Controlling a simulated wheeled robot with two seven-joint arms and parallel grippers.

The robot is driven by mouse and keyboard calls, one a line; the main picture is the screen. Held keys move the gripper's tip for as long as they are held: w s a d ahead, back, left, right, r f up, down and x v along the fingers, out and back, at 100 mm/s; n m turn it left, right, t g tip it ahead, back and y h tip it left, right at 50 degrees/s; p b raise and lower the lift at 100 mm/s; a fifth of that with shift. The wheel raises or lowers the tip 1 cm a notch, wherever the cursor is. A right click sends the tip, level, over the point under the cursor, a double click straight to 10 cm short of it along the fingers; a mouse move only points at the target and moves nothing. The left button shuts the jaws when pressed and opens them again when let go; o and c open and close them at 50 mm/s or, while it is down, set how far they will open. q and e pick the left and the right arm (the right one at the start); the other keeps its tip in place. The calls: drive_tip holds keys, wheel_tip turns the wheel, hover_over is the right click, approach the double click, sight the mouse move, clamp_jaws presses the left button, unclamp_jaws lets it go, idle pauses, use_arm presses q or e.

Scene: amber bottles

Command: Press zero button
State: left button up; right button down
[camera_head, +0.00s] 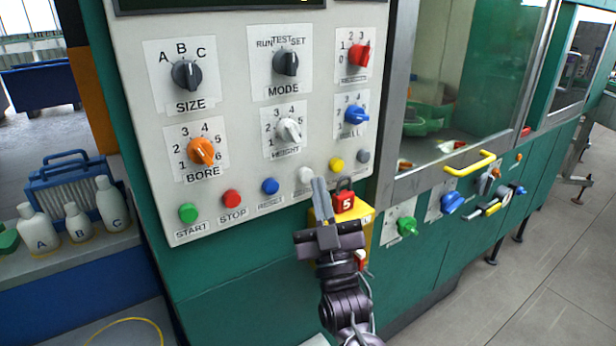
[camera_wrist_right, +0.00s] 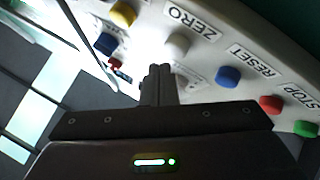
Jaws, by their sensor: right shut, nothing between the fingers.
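The zero button is a white round button (camera_head: 305,174) in the lower row of the light grey control panel (camera_head: 235,125). In the right wrist view the white button (camera_wrist_right: 178,46) sits beside the printed word ZERO. My right gripper (camera_head: 319,182) is shut and empty, its fingertips pointing up at the panel just right of and below the white button. In the right wrist view the shut fingertips (camera_wrist_right: 160,70) lie just below the button; I cannot tell if they touch it. My left gripper is not in view.
A blue reset button (camera_head: 270,186) is left of the white one, a yellow button (camera_head: 336,164) right of it. A yellow box (camera_head: 362,222) with a red padlock (camera_head: 344,202) is close behind my right gripper. Rotary knobs are above. White bottles (camera_head: 78,222) stand at left.

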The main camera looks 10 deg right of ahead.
drive_tip(key=shift+w, duration=0.1)
drive_tip(key=shift+w+a, duration=0.15)
drive_tip(key=shift+w, duration=0.15)
drive_tip(key=shift+w+a, duration=0.15)
drive_tip(key=shift+w, duration=0.25)
idle(0.9)
drive_tip(key=shift+s, duration=0.1)
drive_tip(key=shift+s+d, duration=0.3)
drive_tip(key=shift+s, duration=0.4)
drive_tip(key=s, duration=0.1)
drive_tip(key=s+d, duration=0.1)
drive_tip(key=s, duration=0.2)
drive_tip(key=shift+s+d+p, duration=0.35)
drive_tip(key=shift+p, duration=0.05)
idle(0.6)
